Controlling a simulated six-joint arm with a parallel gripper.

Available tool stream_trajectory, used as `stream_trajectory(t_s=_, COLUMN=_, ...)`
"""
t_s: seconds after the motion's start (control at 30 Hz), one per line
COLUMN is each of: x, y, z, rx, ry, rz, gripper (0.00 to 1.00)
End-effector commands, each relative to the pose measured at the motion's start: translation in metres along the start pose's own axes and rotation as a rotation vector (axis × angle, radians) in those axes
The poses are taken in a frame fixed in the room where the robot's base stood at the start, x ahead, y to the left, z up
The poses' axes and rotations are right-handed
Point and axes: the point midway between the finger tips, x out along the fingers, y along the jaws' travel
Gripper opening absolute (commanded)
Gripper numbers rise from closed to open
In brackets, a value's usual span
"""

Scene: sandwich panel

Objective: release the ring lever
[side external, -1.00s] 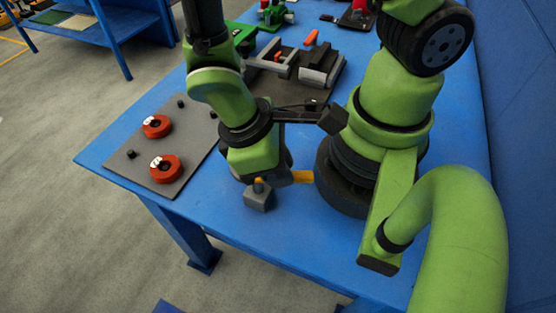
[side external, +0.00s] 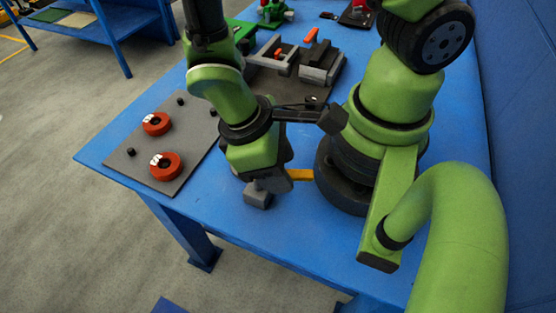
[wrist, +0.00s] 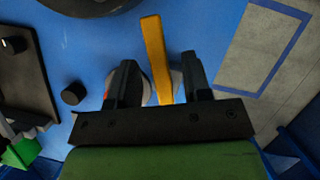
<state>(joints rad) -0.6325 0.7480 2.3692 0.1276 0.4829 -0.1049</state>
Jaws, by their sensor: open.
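A yellow bar, which looks like the ring lever (wrist: 152,45), lies between the two fingers of my gripper (wrist: 158,62) in the wrist view. The fingers are open, one on each side of it, with a visible gap to each. A pale round part with a bit of red shows partly behind the fingers, mostly hidden. In the side view the yellow bar (side external: 300,174) sticks out to the right from behind my gripper (side external: 268,184). A small grey block (side external: 257,199) sits just below my gripper on the blue table. The lever's base is hidden there.
A grey panel (side external: 185,128) with two red rings (side external: 165,166) and black knobs lies to the left. A dark board with grey fixtures (side external: 322,66) stands behind. The table front (side external: 290,232) is clear. In the wrist view a black knob (wrist: 73,94) stands left of the fingers.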

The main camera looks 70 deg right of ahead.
Motion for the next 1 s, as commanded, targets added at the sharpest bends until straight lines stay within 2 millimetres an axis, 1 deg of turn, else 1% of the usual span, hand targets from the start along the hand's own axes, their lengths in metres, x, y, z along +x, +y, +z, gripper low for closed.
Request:
stream_trajectory(t_s=0.17, x=-0.009, y=-0.001, z=-0.001, rx=-0.002, ry=0.005, rz=-0.003, gripper=0.45)
stream_trajectory(t_s=0.27, x=-0.024, y=0.0, z=-0.001, rx=0.0, ry=0.009, rz=-0.003, gripper=0.45)
stream_trajectory(t_s=0.5, x=-0.067, y=0.0, z=-0.001, rx=-0.001, ry=0.008, rz=-0.002, gripper=0.45)
stream_trajectory(t_s=0.63, x=-0.085, y=0.0, z=-0.001, rx=0.001, ry=0.006, rz=-0.002, gripper=0.45)
stream_trajectory(t_s=0.8, x=-0.097, y=0.0, z=0.0, rx=0.001, ry=0.002, rz=-0.001, gripper=0.45)
stream_trajectory(t_s=1.0, x=-0.1, y=0.0, z=0.0, rx=0.001, ry=0.0, rz=0.0, gripper=0.45)
